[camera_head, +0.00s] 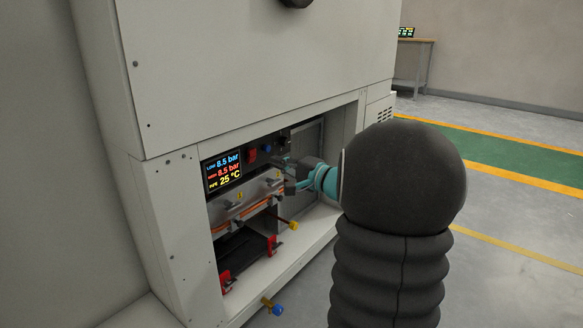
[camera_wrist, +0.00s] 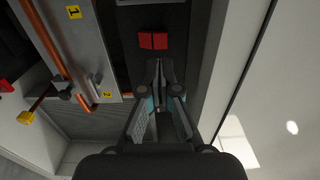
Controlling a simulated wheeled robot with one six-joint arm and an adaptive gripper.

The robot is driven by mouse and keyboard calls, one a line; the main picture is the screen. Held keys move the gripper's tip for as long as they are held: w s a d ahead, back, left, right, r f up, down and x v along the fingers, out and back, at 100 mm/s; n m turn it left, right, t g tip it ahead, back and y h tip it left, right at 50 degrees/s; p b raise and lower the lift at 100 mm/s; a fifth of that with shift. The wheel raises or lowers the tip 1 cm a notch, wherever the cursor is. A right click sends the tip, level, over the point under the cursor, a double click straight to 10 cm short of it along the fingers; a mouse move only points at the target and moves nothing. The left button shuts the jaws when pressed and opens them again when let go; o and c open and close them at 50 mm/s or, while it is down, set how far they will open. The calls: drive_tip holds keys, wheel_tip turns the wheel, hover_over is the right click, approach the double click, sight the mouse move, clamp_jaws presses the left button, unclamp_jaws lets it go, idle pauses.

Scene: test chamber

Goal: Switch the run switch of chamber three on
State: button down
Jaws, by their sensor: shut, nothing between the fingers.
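A red rocker switch (camera_wrist: 153,40) sits on a dark panel in the wrist view, its two halves showing slightly different reds. A red part (camera_head: 252,156) also shows right of the display in the head view. I cannot tell whether this is the run switch, and no chamber three label is readable. My gripper (camera_wrist: 162,66) is shut and empty, its fingertips just below the red switch in the wrist view; contact cannot be told. In the head view my gripper (camera_head: 289,182) reaches into the cabinet's open bay, partly hidden by my dark arm.
A display (camera_head: 223,171) reads 8.5 bar, 8.5 bar and 25 °C. Copper pipes (camera_wrist: 52,45), tagged valves and a yellow-ended handle (camera_head: 293,225) lie below the panel. The cabinet (camera_head: 250,60) frames the bay. Open floor (camera_head: 500,215) lies to the right.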

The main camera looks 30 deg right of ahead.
sight(253, 153)
drive_tip(key=x, duration=0.7)
